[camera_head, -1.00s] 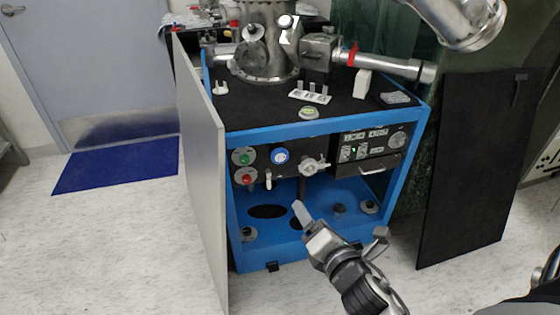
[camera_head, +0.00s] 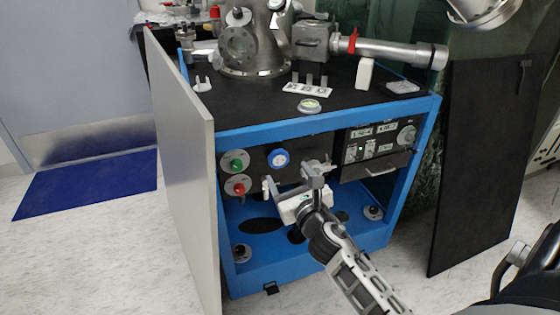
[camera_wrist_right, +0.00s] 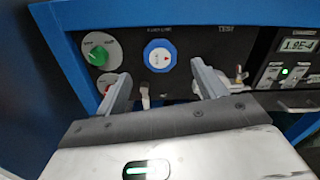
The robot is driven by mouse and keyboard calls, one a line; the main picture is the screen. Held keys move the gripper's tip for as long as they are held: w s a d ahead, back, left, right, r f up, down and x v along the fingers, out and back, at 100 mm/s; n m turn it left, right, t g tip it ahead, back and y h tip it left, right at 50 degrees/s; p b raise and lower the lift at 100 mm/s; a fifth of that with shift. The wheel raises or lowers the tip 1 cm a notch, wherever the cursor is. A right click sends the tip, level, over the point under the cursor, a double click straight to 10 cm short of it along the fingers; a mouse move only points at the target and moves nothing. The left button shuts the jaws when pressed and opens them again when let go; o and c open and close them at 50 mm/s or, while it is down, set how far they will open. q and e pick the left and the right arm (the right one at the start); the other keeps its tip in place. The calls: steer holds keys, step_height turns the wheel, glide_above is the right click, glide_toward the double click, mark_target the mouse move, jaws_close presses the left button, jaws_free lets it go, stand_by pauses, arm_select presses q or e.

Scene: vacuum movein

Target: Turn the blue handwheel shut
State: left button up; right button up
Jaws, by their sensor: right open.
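The blue handwheel (camera_head: 278,158), with a white centre, is on the black front panel of the blue cabinet. My right gripper (camera_head: 292,178) is open in front of the panel, just below the handwheel in the head view. In the right wrist view, the fingers of this gripper (camera_wrist_right: 162,84) are spread below and to either side of the handwheel, with nothing between them. They appear apart from the wheel; the exact gap is unclear. My left gripper is not in view.
A green knob (camera_head: 235,162) and a red knob (camera_head: 238,185) are left of the handwheel. A metal valve (camera_head: 318,168) is right of it, partly behind my gripper. The grey open door (camera_head: 185,165) stands at the left. A dark panel (camera_head: 480,170) stands at the right.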

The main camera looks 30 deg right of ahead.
mark_target(279, 160)
steer(key=x, duration=0.6)
steer(key=shift+w+b, duration=0.3)
steer(key=shift+w, duration=0.1)
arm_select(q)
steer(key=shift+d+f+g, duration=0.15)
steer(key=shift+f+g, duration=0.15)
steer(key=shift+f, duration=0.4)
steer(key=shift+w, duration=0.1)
arm_select(e)
steer(key=c, duration=1)
steer(key=shift+o, duration=0.2)
